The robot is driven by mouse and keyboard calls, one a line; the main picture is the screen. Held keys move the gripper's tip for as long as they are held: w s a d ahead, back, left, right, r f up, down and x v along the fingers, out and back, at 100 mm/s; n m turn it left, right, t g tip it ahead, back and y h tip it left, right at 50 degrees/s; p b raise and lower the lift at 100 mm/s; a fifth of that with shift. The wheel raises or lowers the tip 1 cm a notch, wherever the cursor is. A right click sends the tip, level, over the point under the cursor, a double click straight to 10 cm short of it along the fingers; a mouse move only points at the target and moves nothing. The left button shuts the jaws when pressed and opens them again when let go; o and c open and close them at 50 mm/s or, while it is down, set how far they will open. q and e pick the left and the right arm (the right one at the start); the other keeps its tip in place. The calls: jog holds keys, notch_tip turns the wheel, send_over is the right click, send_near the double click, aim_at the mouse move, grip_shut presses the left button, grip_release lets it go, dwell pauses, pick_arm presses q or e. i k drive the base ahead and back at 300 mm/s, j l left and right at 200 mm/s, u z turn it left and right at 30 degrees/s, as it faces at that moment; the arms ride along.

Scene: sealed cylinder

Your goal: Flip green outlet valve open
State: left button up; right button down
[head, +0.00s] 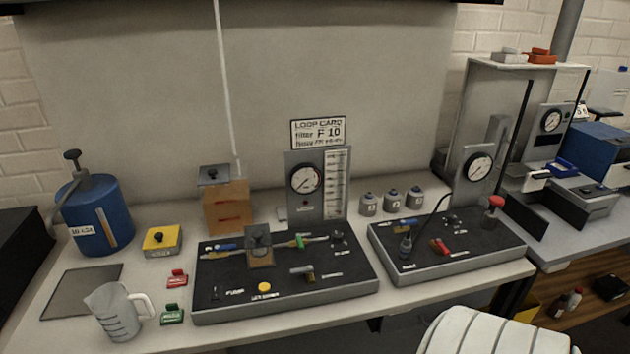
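A small green valve handle (300,242) sits on a thin horizontal line on the left black panel (220,287), just below the gauge board. It is too small to tell whether it is open or closed. A blue part (226,247) lies on the same line to the left. A small clear-sided block (260,247) stands between them. A round gauge (305,179) and a white scale are on the upright board behind.
A second black panel (480,253) with a gauge and a red knob (495,203) stands to the right. A jug (118,311), red tag (177,278), green tag (172,314), yellow box (161,240) and blue canister (103,222) are on the left. Canisters (391,200) stand behind.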

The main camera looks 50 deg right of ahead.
aim_at(298, 236)
jog(key=z, duration=1.4)
jog(key=i+l+u, duration=0.15)
jog(key=i+l, duration=0.3)
